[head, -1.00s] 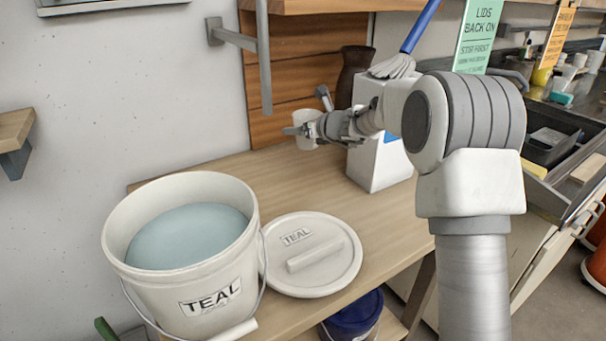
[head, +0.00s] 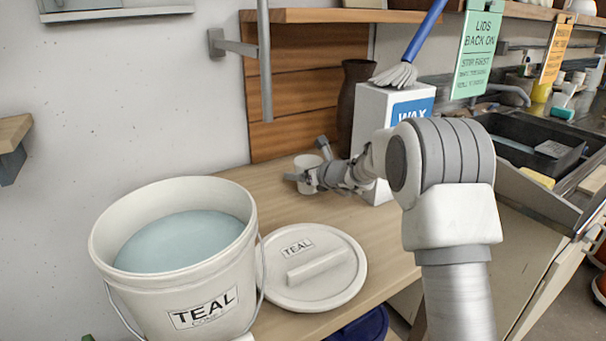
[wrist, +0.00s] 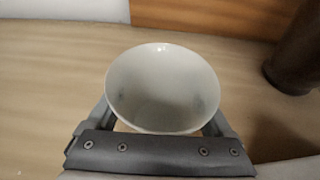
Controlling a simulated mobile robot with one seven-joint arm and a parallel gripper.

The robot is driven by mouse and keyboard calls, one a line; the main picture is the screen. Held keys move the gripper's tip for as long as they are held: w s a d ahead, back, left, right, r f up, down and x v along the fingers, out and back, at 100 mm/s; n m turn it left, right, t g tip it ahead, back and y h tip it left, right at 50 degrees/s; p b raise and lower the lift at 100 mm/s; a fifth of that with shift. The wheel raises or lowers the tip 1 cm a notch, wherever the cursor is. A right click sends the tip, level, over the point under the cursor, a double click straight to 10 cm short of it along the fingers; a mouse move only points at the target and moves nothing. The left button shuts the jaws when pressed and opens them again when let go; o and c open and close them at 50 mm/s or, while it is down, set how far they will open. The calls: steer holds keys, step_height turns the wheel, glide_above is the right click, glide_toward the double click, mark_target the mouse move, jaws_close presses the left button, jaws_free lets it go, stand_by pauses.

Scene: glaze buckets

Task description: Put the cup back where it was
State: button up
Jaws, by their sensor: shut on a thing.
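A small white cup (head: 308,172) is at the back of the wooden table (head: 240,180), in front of the wood-plank panel. My gripper (head: 303,179) is shut on it, one finger on each side. In the wrist view the cup (wrist: 162,88) shows its open mouth and looks empty inside. My gripper (wrist: 160,130) holds it from the near side. The cup looks upright and low at the tabletop; I cannot tell whether its base touches the wood, as the underside is hidden.
An open bucket (head: 190,290) labelled TEAL, full of pale blue glaze, stands at front left. Its lid (head: 335,285) lies to its right. A white WAX container (head: 368,110) with a brush (head: 398,74) and a dark brown vase (head: 355,95) stand behind my arm. Bare table lies left of the cup.

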steer(key=shift+f, duration=0.15)
steer(key=o, duration=1.6)
steer(key=shift+c, duration=0.2)
